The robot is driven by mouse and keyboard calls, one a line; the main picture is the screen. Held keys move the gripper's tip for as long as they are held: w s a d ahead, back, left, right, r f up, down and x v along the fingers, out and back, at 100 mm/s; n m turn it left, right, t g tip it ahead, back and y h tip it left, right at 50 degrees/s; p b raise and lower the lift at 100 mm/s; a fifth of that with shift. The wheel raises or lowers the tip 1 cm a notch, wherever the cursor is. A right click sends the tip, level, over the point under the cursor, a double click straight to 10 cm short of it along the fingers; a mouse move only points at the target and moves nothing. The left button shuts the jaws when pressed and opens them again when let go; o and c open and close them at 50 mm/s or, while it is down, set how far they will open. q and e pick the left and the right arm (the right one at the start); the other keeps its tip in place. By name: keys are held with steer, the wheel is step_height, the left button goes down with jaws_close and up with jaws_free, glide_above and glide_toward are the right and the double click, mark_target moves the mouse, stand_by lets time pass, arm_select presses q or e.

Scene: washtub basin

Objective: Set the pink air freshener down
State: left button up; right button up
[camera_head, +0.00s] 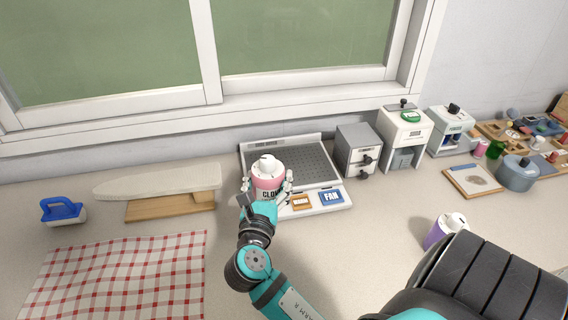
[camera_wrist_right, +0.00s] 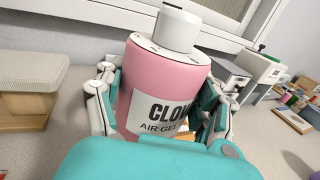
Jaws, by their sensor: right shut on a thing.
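The pink air freshener (camera_head: 267,177) is a pink can with a white cap and a white label. In the head view it is upright at the front left part of the grey machine with a dark perforated plate. My right gripper (camera_head: 266,190) is shut around it, with fingers on both sides. In the right wrist view the can (camera_wrist_right: 165,82) fills the middle between the fingers, slightly tilted in the picture. Its base is hidden behind my gripper, so I cannot tell whether it touches the surface. My left gripper is not in view.
The grey machine (camera_head: 322,158) has WARM and FAN labels in front. A drawer box (camera_head: 357,150), a purple can (camera_head: 441,232) and a clipboard (camera_head: 474,180) stand or lie right.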

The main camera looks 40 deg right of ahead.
steer(key=shift+w+d+r+m+g+h, duration=0.1)
steer(key=shift+w+d+m+g+h, duration=0.15)
steer(key=shift+m+g+h, duration=0.25)
steer(key=shift+w+d+m+g+h, duration=0.2)
steer(key=shift+m+g+h, duration=0.15)
steer(key=shift+g, duration=0.25)
steer(key=x, duration=0.5)
steer(key=w+a+f+p+x, duration=0.1)
steer(key=x, duration=0.4)
steer(key=w+p+x, duration=0.1)
steer(key=x, duration=0.4)
steer(key=shift+a+f, duration=0.2)
steer(key=shift+w+d+f, duration=0.25)
steer(key=shift+w+d, duration=0.15)
steer(key=shift+f, duration=1.6)
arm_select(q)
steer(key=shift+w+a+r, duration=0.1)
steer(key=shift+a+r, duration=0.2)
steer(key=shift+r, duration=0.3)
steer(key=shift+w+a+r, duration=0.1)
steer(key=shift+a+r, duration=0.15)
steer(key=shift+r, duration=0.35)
arm_select(e)
steer(key=shift+f, duration=0.1)
steer(key=shift+a+f, duration=0.1)
steer(key=o, duration=1.4)
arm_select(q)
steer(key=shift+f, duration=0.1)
